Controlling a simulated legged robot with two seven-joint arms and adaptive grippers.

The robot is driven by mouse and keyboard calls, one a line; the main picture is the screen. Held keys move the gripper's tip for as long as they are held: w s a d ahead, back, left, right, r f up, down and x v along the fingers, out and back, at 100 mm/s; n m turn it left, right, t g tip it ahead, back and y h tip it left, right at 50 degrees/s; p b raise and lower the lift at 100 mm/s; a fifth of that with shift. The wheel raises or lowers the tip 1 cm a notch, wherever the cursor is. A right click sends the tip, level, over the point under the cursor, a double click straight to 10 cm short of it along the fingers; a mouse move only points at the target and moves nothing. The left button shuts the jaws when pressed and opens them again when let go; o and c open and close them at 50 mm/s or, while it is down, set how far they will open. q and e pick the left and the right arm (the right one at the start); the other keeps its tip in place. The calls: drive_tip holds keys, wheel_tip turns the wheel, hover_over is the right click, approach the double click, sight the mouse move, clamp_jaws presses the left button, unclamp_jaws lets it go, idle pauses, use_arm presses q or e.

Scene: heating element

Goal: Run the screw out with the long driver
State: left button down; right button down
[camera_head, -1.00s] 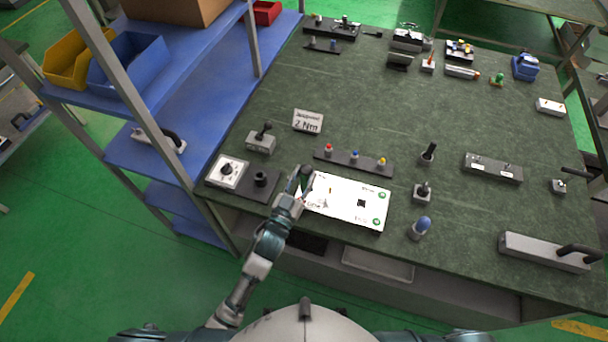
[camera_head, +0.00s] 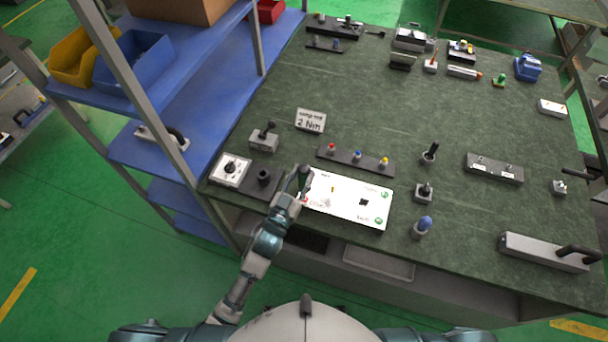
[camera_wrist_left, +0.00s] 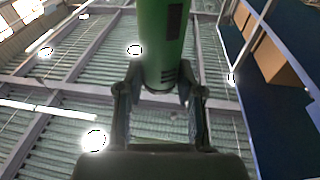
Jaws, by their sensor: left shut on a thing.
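My left gripper (camera_head: 299,180) is over the left end of a white board (camera_head: 345,212) with green round corner marks and a black square. In the left wrist view it is shut on a green cylindrical handle (camera_wrist_left: 163,45) with a dark patch, which I take to be the long driver. The fingers (camera_wrist_left: 160,95) press on both sides of the handle's end. The driver's tip and its contact with any screw are hidden or too small to tell in the head view. My right gripper is not in view.
A blue-topped piece (camera_head: 422,227) stands to the right. Mid-table is mostly clear.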

use_arm(q)
drive_tip(key=shift+a, duration=0.55)
drive_tip(key=shift+d+f, duration=0.2)
drive_tip(key=shift+d, duration=0.1)
drive_tip(key=shift+d+f, duration=0.15)
drive_tip(key=shift+d, duration=0.05)
drive_tip(key=shift+a, duration=0.1)
drive_tip(key=shift+a+f, duration=0.15)
drive_tip(key=shift+a, duration=0.25)
drive_tip(key=shift+d, duration=0.15)
drive_tip(key=shift+f, duration=0.1)
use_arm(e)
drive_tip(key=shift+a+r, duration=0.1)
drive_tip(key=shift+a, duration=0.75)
use_arm(q)
drive_tip(key=shift+s+f, duration=0.1)
drive_tip(key=shift+f, duration=0.25)
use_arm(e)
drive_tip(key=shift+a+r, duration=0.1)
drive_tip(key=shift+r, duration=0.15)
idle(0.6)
